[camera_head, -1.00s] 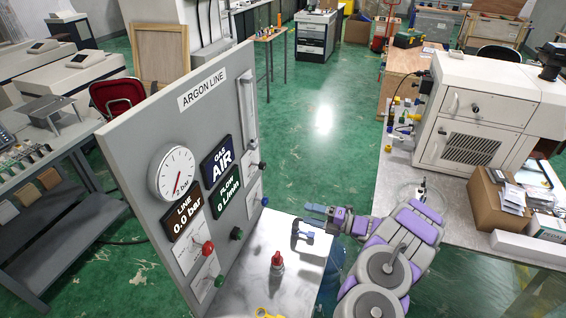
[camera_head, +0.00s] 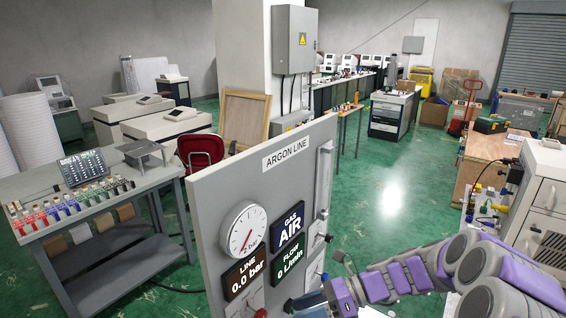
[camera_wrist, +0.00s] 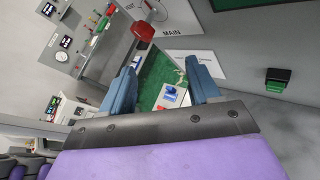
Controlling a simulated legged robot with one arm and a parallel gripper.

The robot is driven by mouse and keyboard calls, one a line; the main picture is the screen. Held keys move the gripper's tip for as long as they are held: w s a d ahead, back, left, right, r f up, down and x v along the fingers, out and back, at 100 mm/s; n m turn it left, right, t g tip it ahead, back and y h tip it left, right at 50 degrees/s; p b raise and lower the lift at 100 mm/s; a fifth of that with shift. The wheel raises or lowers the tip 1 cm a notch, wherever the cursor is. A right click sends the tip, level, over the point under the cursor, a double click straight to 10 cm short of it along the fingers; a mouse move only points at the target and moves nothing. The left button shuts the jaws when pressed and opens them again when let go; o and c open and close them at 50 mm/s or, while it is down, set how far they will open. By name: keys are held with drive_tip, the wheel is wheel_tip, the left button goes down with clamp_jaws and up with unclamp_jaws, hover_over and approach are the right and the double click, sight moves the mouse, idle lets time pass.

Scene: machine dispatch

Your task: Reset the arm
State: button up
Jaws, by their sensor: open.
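My arm, grey with purple pads, reaches in from the lower right of the head view. My gripper (camera_head: 312,300) is at the bottom edge there, in front of the lower right part of the grey ARGON LINE panel (camera_head: 225,190). In the wrist view my gripper (camera_wrist: 163,82) shows two blue fingers spread apart with nothing between them. A red knob (camera_wrist: 143,31) on the panel lies beyond the fingertips, near the MAIN label. I cannot tell whether the fingers touch the panel.
The panel carries a round gauge (camera_head: 243,229) and displays reading AIR, 0.0 bar and 0 L/min. A grey bench (camera_head: 85,215) with coloured parts stands left. A red chair (camera_head: 200,150) is behind the panel. Open green floor (camera_head: 390,190) lies beyond my arm.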

drive_tip(key=s+a+n+g+h+b, duration=0.2)
drive_tip(key=s+n+h, duration=0.4)
drive_tip(key=s+n, duration=0.75)
drive_tip(key=s+d+n+t+h+b, duration=0.1)
drive_tip(key=s+d+n+h, duration=0.3)
drive_tip(key=s, duration=0.3)
drive_tip(key=s+d+f+n+t+h+b, duration=0.1)
drive_tip(key=s+d+n+h, duration=0.3)
drive_tip(key=s+d, duration=0.3)
drive_tip(key=shift+s+f, duration=0.15)
drive_tip(key=shift+s, duration=0.6)
